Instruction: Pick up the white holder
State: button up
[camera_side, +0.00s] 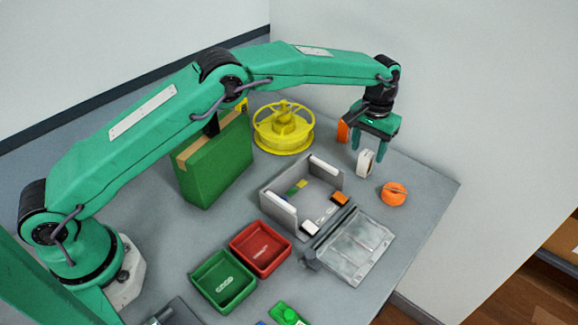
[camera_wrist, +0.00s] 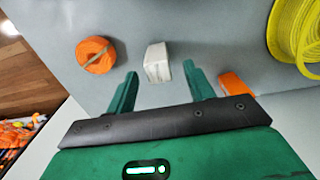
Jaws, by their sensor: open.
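The white holder (camera_side: 366,162) stands on the grey table just below and beside my gripper (camera_side: 369,147), near the table's far right side. In the wrist view the white holder (camera_wrist: 157,62) appears as a pale block between and slightly beyond the fingertips. My gripper (camera_wrist: 160,71) is open, with one green finger on either side of the holder's line. Nothing is held. I cannot tell exactly how high the fingertips are above the table.
An orange roll (camera_side: 394,194) lies right of the holder, and an orange block (camera_side: 343,131) stands left of it. A yellow spool (camera_side: 284,128) is further left. A grey open box (camera_side: 270,207) with small blocks sits in front. The wall is close behind.

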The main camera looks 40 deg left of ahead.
aim_at(367, 153)
jog(key=shift+d+f, duration=0.1)
jog(key=shift+f, duration=2.7)
jog(key=c, duration=1.1)
jog(key=shift+r, duration=0.15)
jog(key=shift+r, duration=0.5)
notch_tip(367, 153, up, 3)
jog(key=shift+f, duration=0.1)
jog(key=s+d+r, duration=0.2)
jog(key=s, duration=0.1)
jog(key=s+d+r, duration=0.2)
jog(key=s+d, duration=0.1)
jog(key=s+d+r, duration=0.2)
jog(key=s+r, duration=0.1)
jog(key=shift+s+d, duration=0.1)
jog(key=shift+d, duration=0.1)
